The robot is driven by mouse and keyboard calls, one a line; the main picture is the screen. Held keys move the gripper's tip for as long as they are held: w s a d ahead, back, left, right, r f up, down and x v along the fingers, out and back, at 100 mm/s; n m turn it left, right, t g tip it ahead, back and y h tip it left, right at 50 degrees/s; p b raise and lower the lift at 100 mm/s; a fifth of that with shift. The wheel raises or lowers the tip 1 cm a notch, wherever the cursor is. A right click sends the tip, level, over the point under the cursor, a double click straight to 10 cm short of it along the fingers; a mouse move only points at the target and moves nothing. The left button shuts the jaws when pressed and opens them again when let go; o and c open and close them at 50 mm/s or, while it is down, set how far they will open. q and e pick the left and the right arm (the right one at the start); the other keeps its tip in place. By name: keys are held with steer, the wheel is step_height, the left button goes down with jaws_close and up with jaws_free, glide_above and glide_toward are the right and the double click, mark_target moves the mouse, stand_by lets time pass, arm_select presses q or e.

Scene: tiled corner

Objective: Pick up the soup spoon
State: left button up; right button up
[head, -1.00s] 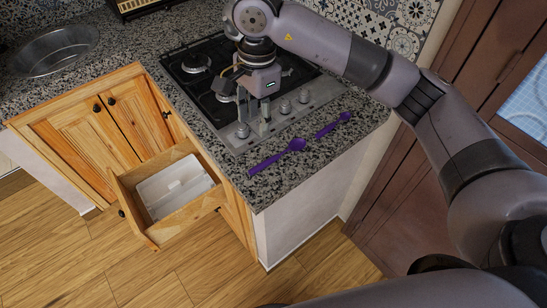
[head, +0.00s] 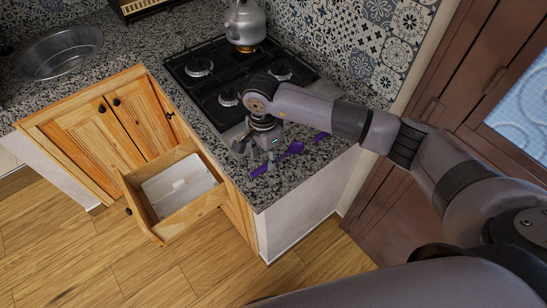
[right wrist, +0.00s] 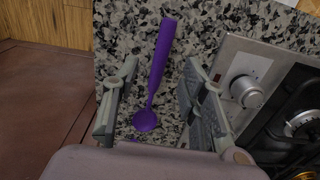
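Two purple utensils lie on the speckled granite counter (head: 262,190), beside the stove. The nearer purple spoon (head: 292,149) has a rounded bowl and a straight handle, partly hidden behind my gripper. In the right wrist view this spoon (right wrist: 157,66) lies between the fingers, handle up and bowl toward the palm. The second purple utensil (head: 321,137) lies farther right, partly covered by my arm. My right gripper (head: 262,160) is open above the nearer spoon; its parted fingers also show in the right wrist view (right wrist: 160,80). No contact is visible. My left gripper is out of view.
A gas stove (head: 215,90) with knobs borders the utensils, and a kettle (head: 245,25) stands on its back. An open wooden drawer (head: 205,207) holding a white tray juts out below the counter. A metal sink bowl (head: 60,52) is at the left.

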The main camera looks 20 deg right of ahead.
mark_target(265, 165)
steer(key=shift+f+p, duration=0.5)
steer(key=shift+f, duration=1.2)
jaws_close()
